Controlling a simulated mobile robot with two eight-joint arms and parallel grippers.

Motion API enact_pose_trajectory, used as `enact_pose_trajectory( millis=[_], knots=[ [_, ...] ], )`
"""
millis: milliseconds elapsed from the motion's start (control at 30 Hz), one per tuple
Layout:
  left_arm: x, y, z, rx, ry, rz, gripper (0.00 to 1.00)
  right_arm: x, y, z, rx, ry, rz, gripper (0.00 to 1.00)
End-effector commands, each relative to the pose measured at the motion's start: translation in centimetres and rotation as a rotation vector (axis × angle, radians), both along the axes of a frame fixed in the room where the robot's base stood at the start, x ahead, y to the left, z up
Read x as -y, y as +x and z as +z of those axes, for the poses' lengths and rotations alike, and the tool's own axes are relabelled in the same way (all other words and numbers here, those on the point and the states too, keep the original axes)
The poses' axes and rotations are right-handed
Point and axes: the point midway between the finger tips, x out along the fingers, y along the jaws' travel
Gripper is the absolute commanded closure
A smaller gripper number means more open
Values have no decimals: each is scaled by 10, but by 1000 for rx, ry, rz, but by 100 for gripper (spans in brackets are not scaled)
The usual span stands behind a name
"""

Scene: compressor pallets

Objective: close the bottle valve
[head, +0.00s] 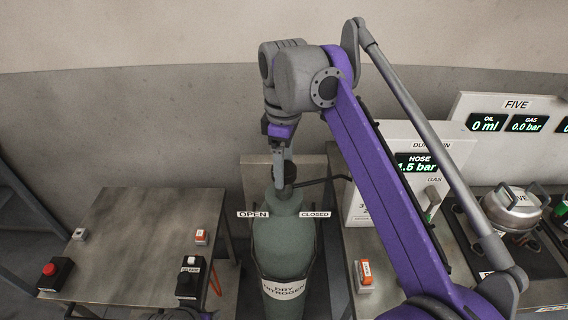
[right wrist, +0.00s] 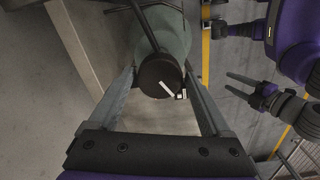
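The green bottle (head: 283,240), labelled dry nitrogen, stands upright in the head view, with a black valve knob (head: 290,174) on top. OPEN (head: 253,214) and CLOSED (head: 314,214) signs sit left and right of its neck. My right gripper (head: 284,168) points down at the knob. In the right wrist view the knob (right wrist: 157,76), with a white pointer mark, lies between the fingertips (right wrist: 160,74); narrow gaps seem to show on both sides. My left gripper (right wrist: 230,82) shows there at the right, fingers apart and empty, away from the bottle.
A metal table (head: 130,240) at the left holds a red button box (head: 56,272), a black box (head: 188,278) and small switches. At the right are a hose gauge panel (head: 408,160) reading about 1.5 bar, a switch (head: 366,272) and a compressor pot (head: 514,210). A dark hose runs right from the valve.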

Motion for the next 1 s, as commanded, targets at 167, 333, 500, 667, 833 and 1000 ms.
enact_pose_trajectory(
  millis=[167,333,500,667,833,1000],
  knots=[
    [0,0,0,0,0,0,49,0,0,0,0,0,0,52],
    [0,0,0,0,0,0,49,0,0,0,0,0,0,83],
    [0,0,0,0,0,0,49,0,0,0,-1,0,-5,87],
    [0,1,4,2,0,0,49,0,0,1,0,0,-39,87],
    [0,3,12,6,0,0,49,0,0,2,-1,0,-125,87],
    [0,6,24,12,0,0,49,0,0,3,0,0,-262,87]
  ],
)
